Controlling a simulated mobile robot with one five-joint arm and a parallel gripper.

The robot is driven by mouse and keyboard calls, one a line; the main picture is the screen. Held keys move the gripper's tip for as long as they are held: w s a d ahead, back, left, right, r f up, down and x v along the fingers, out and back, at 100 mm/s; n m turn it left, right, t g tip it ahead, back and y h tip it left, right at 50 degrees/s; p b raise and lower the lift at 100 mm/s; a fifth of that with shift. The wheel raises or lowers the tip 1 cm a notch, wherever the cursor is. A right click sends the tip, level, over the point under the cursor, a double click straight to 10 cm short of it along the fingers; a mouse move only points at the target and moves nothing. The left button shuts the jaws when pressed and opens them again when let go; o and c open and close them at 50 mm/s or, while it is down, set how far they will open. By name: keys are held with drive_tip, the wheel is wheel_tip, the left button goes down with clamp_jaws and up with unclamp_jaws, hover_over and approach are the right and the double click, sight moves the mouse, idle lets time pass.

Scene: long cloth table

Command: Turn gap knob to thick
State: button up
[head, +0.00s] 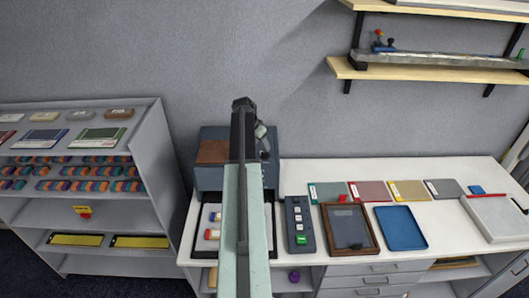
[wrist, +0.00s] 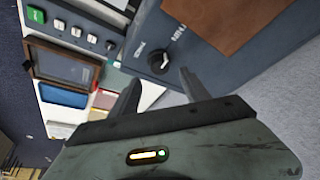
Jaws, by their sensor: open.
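The gap knob (wrist: 158,62), dark with a pale marking, sits on the face of the blue-grey machine (wrist: 215,70). Small white lettering shows beside and above it, too small to read surely, so I cannot tell which setting it points at. My gripper (wrist: 161,88) is open and empty in the wrist view, its two dark fingers on either side below the knob, apart from it. In the head view the machine (head: 210,178) stands at the left end of the white table, and my arm hides the knob and much of the machine's front.
A panel with several buttons (head: 300,226) lies right of the machine. A framed dark tray (head: 349,229) and a blue tray (head: 400,228) lie further right, with coloured cards behind. A grey shelf unit (head: 150,150) stands left; wall shelves (head: 430,76) hang at upper right.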

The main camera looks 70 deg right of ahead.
sight(264, 151)
drive_tip(key=b+x, duration=0.4)
drive_tip(key=x, duration=0.2)
drive_tip(key=shift+w+a, duration=0.1)
drive_tip(key=shift+r, duration=0.15)
